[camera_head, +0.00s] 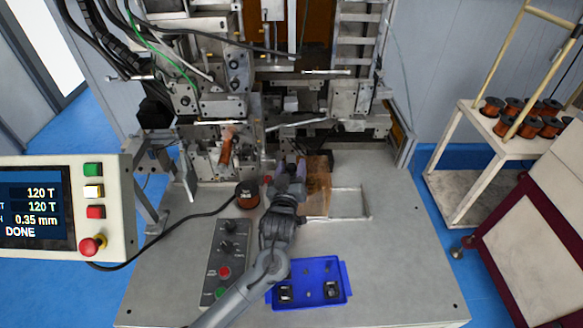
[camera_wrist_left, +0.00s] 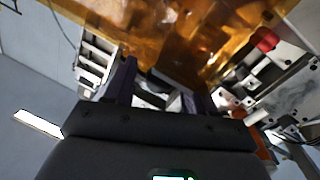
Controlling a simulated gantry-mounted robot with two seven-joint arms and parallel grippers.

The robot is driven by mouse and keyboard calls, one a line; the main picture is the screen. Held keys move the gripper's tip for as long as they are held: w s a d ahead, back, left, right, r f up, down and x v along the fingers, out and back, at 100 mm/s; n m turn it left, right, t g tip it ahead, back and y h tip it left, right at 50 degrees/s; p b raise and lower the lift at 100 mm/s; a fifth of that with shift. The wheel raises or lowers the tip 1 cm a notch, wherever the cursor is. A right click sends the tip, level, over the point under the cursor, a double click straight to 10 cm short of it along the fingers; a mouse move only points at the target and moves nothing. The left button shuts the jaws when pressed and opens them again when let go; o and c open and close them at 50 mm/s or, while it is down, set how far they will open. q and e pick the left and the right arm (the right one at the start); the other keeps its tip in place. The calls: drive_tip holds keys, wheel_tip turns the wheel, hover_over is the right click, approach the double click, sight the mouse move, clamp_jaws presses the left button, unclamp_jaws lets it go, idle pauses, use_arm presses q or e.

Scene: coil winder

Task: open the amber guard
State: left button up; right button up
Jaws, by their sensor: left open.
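The amber guard (camera_head: 317,188) is a see-through orange panel at the middle of the machine table, just right of my left gripper. It fills much of the top of the left wrist view (camera_wrist_left: 165,28), close beyond the fingers. My left gripper (camera_head: 289,169) is open, with its two purple fingers pointing toward the machine, beside the guard's left part. In the left wrist view the fingers (camera_wrist_left: 160,88) stand apart with no object clearly between them. I cannot tell whether they touch the guard. My right gripper is not in view.
A copper spool (camera_head: 246,195) and a knob-and-button panel (camera_head: 227,258) lie left of my arm. A blue tray (camera_head: 341,287) with dark parts is in front. A display box (camera_head: 85,207) reading DONE stands at left. The table's right side is clear.

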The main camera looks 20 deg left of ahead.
use_arm(q)
drive_tip(key=shift+w, duration=0.3)
clamp_jaws()
idle(0.3)
